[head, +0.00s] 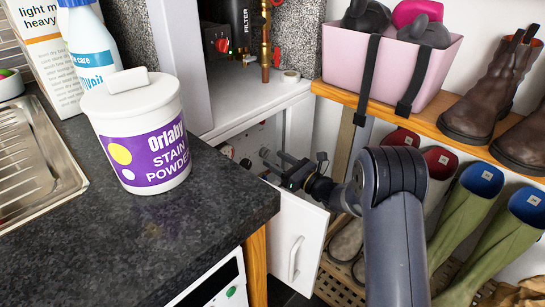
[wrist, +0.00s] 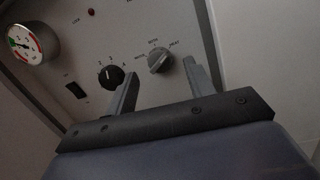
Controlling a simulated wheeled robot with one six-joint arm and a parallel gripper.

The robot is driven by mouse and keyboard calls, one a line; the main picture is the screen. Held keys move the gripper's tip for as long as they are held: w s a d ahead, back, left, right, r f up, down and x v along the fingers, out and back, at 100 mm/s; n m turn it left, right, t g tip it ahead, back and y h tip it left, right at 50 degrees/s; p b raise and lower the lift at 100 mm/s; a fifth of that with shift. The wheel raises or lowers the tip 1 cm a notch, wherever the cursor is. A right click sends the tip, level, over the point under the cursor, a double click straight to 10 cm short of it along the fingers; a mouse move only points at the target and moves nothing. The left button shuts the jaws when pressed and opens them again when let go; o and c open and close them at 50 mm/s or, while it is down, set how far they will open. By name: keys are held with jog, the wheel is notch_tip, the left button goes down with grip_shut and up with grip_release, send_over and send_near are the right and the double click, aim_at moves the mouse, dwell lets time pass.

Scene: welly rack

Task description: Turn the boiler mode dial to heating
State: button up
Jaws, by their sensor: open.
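The boiler mode dial (wrist: 159,61) is a grey knob on the pale boiler panel (wrist: 60,95) in the wrist view. Small labels around it seem to read water, both and heat, with heat at its upper right. Its ridge looks slanted, but I cannot tell which label it points to. My gripper (wrist: 161,67) is open, one finger at the dial's lower left and the other at its right. I see no clear contact. In the head view, my gripper (head: 268,160) reaches into the open cupboard, and the dial cannot be made out there.
A black numbered knob (wrist: 111,76) sits close left of the gripper, with a black switch (wrist: 75,90) and a pressure gauge (wrist: 30,44) further left. The open white door (head: 297,235) hangs below my arm. A worktop (head: 150,235) with a powder tub (head: 137,130) is left; a boot rack (head: 465,140) is right.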

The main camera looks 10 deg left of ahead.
aim_at(265, 153)
jog(key=p+v, duration=0.1)
jog(key=v, duration=0.7)
jog(key=b+x, duration=0.2)
jog(key=x, duration=0.8)
jog(key=shift+w+a+r, duration=0.1)
jog(key=shift+w+a, duration=0.05)
jog(key=shift+a, duration=0.15)
jog(key=shift+d, duration=0.1)
